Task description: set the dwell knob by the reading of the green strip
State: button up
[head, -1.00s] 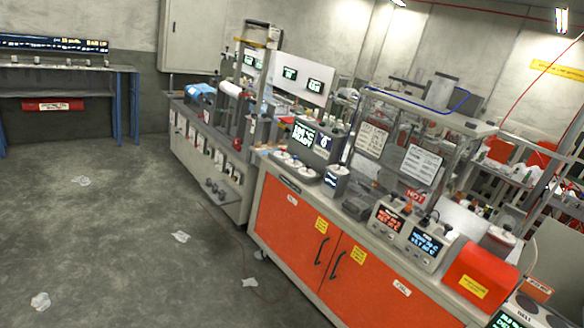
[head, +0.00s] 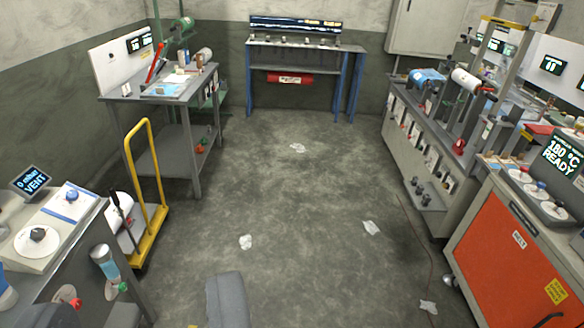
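I cannot pick out the green strip or a knob marked as dwell in the head view. A dark round knob (head: 37,235) sits on a white-topped unit (head: 28,258) on the left bench, beside a small screen (head: 32,182) reading "0 mbar VENT". At the right, a grey unit (head: 548,203) carries several pale round knobs, below a screen (head: 563,156) reading "180 °C READY". Labels on these knobs are too small to read. My gripper is not recognisable in the view.
Open concrete floor (head: 290,210) runs down the middle, with scattered crumpled scraps (head: 371,228). A yellow-handled trolley (head: 162,215) stands left, near a grey table (head: 160,95). A blue-legged bench (head: 300,45) is at the back. An orange-door cabinet (head: 515,265) lines the right. A grey block (head: 228,300) shows at the bottom.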

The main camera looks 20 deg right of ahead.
aim_at(539, 185)
jog(key=z, duration=0.8)
jog(key=i, duration=1.05)
jog(key=z, duration=1.1)
jog(key=i, duration=2.75)
jog(key=u, duration=0.1)
